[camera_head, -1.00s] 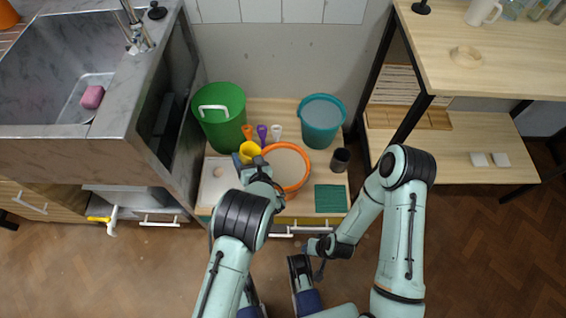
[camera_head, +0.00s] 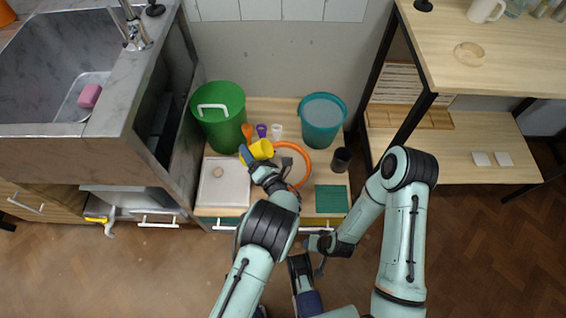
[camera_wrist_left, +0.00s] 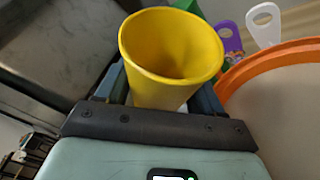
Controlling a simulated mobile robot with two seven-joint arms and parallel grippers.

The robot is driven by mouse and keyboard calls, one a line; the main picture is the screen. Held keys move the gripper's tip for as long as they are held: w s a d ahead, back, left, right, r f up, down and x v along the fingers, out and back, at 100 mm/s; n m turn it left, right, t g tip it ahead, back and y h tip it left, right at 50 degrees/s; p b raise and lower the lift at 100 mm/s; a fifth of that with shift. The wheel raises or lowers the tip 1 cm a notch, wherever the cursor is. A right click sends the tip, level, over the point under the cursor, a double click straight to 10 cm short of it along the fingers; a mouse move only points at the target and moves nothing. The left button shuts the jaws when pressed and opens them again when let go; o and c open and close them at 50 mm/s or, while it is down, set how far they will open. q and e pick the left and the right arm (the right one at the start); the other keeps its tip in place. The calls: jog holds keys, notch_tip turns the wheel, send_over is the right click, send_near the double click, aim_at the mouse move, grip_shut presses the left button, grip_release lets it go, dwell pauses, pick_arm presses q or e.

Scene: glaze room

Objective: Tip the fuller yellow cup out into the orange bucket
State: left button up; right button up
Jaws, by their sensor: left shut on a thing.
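My left gripper (camera_head: 254,158) is shut on a yellow cup (camera_head: 262,149), which leans to the right at the left edge of the orange bucket (camera_head: 308,164). The cup (camera_wrist_left: 165,50) fills the middle of the left wrist view, its mouth towards the camera; I see its yellow inner wall but cannot make out how much it holds. The bucket's orange rim (camera_wrist_left: 262,62) is to the right of the cup there. My arm hides part of the bucket in the head view. My right gripper (camera_head: 314,246) is low, in front of the bench, its jaws unclear.
A green bucket (camera_head: 220,122) stands behind left and a teal bucket (camera_head: 322,122) behind right. Orange, purple and white scoops (camera_head: 277,131) stand behind the cup. A white tray (camera_head: 236,192) lies left, a dark cup (camera_head: 341,159) and green mat (camera_head: 332,199) right.

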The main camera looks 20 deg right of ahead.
aim_at(255, 144)
pick_arm(q)
jog(key=shift+r+m+t, duration=0.3)
jog(key=shift+m, duration=0.2)
pick_arm(e)
jog(key=shift+f, duration=0.1)
pick_arm(q)
jog(key=shift+r+m, duration=0.2)
jog(key=shift+m, duration=0.2)
pick_arm(e)
jog(key=shift+w, duration=0.1)
pick_arm(q)
jog(key=shift+f+m+t+b, duration=0.2)
jog(key=shift+m+t+b, duration=0.2)
jog(key=shift+m, duration=0.4)
pick_arm(e)
jog(key=shift+w+d+f, duration=0.3)
jog(key=shift+d+f, duration=0.15)
jog(key=shift+f, duration=0.3)
pick_arm(q)
jog(key=shift+s+d+r+m+t+b, duration=0.1)
jog(key=shift+d+r+m+t+b, duration=0.15)
jog(key=shift+d+m, duration=0.2)
jog(key=shift+s+d+r+m+t+b, duration=0.1)
jog(key=shift+d+r+m+t+b, duration=0.05)
jog(key=shift+d+m+t+b, duration=0.25)
pick_arm(e)
jog(key=shift+s+d+f, duration=0.1)
jog(key=shift+s+f, duration=0.45)
jog(key=shift+s, duration=0.05)
